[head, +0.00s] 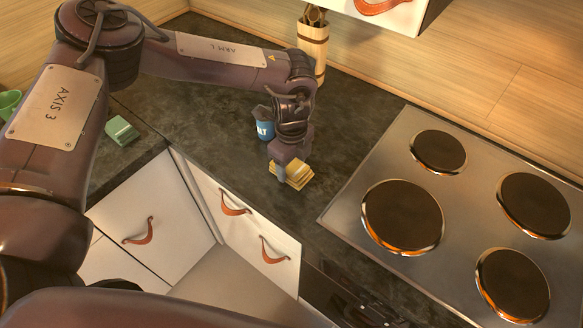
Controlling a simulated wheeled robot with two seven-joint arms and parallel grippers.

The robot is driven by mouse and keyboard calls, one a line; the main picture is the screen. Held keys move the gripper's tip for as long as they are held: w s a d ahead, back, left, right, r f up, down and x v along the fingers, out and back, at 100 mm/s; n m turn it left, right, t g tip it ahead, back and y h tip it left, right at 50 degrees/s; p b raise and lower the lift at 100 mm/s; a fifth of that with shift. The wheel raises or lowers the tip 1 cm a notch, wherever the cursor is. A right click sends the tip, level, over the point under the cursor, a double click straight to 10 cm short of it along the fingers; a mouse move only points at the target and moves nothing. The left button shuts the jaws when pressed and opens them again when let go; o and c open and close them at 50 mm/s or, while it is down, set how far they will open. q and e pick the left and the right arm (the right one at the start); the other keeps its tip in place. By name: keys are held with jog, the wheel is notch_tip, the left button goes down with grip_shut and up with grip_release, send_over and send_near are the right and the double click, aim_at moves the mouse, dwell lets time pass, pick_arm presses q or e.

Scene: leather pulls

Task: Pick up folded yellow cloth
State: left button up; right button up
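The folded yellow cloth (297,176) lies on the dark counter, near its front edge and left of the hob. It looks like a small layered stack. My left gripper (283,170) points down at the cloth from above, and a fingertip overlaps its left side in the picture. The gripper covers part of the cloth. I cannot tell whether the fingers touch it or have closed on it. My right gripper is not in view.
A blue container (264,130) stands just behind my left gripper, partly hidden. A utensil holder (313,50) stands at the back. The hob (395,160) with round plates is to the right. A green block (121,131) and green cup (10,103) are at left.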

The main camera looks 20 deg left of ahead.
aim_at(292, 165)
pick_arm(q)
jog(key=c, duration=0.3)
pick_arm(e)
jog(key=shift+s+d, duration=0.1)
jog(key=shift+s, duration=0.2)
pick_arm(q)
jog(key=shift+r, duration=0.15)
jog(key=shift+c, duration=0.2)
